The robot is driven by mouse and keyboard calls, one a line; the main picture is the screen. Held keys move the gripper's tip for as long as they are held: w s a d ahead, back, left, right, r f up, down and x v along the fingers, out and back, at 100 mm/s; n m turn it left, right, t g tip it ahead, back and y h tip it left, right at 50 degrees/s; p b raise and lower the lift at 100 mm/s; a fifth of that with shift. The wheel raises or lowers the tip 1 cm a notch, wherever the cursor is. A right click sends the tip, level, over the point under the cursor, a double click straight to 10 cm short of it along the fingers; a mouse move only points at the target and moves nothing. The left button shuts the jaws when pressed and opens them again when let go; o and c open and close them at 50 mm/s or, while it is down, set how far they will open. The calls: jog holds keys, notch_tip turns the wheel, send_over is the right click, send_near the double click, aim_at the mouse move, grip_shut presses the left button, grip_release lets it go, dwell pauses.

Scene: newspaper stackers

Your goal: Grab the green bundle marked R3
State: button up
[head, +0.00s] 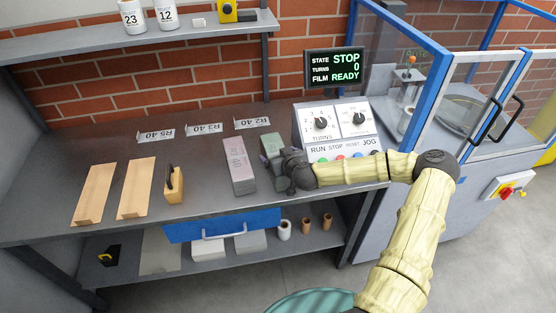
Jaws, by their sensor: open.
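A green bundle (271,144) lies on the dark bench top, left of the control box. Its near part is hidden behind my gripper, and I cannot read a mark on it. My dark gripper (285,167) is at the near right side of the green bundle, very close to it. It is open. I cannot tell whether the fingers touch the bundle or stand around it.
A mauve-grey bundle (238,165) lies just left of the green one. Label cards (252,123) stand behind. Left are a wooden-handled tool (174,184) and two cardboard pieces (136,188). The control box (336,125) stands close right. A blue drawer (222,225) is below.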

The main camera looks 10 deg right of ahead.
jog(key=shift+w+f, duration=0.1)
jog(key=shift+w, duration=0.05)
dwell(0.4)
jog(key=c, duration=1.9)
